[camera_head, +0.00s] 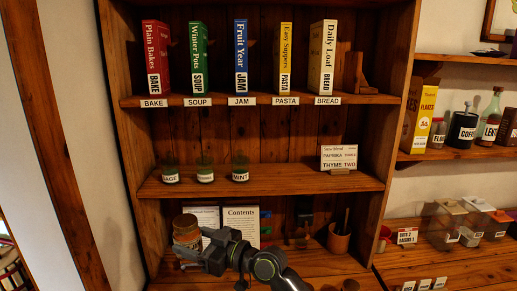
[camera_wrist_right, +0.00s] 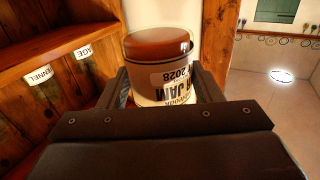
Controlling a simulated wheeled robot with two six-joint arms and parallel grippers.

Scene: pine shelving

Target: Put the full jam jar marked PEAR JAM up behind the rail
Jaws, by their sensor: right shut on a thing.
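My right gripper (camera_head: 190,248) is shut on a jam jar (camera_head: 186,226), which it holds in front of the bookcase's left side, about level with its lower part. In the right wrist view the jar (camera_wrist_right: 158,62) sits between the two fingers (camera_wrist_right: 165,92). It has a brown lid, and its pale label appears upside down, with "JAM" and "2028" readable and the fruit name partly hidden. I cannot make out a rail for certain in either view. My left gripper is not in view.
The bookcase's top shelf (camera_head: 200,101) holds several labelled books. Its middle shelf (camera_head: 285,183) has small herb pots and a card stand (camera_head: 339,157), with free room between. A printed "Contents" sheet (camera_head: 242,222) and a cup (camera_head: 339,240) stand below. Right shelves (camera_head: 455,152) hold jars and packets.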

